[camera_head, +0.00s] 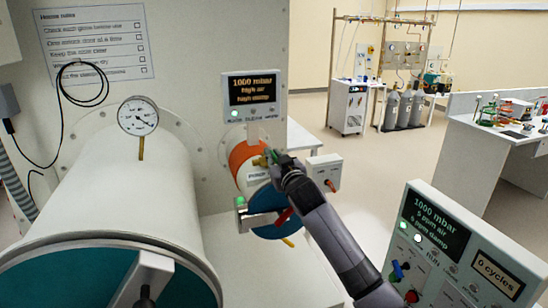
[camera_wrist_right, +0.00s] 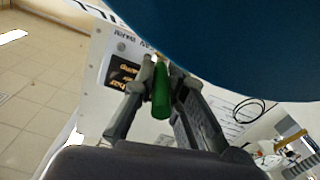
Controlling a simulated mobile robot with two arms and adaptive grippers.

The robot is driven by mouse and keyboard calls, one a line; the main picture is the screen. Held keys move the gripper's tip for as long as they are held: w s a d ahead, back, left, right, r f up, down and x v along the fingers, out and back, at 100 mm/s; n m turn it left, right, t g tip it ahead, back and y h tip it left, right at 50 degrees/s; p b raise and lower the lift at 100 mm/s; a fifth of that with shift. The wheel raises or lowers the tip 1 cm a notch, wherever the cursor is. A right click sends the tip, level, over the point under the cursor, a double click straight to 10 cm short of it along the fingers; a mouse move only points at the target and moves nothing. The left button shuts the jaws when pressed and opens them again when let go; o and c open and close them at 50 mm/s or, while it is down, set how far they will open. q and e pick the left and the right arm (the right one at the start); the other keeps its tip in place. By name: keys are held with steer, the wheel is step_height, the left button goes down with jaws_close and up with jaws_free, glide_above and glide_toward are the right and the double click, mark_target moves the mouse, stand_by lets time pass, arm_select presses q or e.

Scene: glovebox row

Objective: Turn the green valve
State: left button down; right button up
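The green valve handle (camera_head: 271,156) is on a brass fitting above the small cylindrical antechamber (camera_head: 250,178), below the wall display. In the wrist view the green handle (camera_wrist_right: 161,92) points toward the camera, between the two fingers of my right gripper (camera_wrist_right: 163,72). The fingers stand apart, with a visible gap to the handle on the left side; contact at the tips is unclear. In the head view my right gripper (camera_head: 280,163) reaches the valve from the lower right and partly hides it. My left gripper is not in view.
The small antechamber's blue door (camera_head: 268,226) lies just below my right gripper, with a red lever (camera_head: 283,216). The large chamber (camera_head: 125,195) stands at left, with a gauge (camera_head: 138,116) above. A control panel (camera_head: 455,250) is at lower right. A wall display (camera_head: 252,92) hangs above the valve.

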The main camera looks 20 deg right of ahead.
jaws_close()
steer(key=shift+f, duration=0.1)
stand_by(0.3)
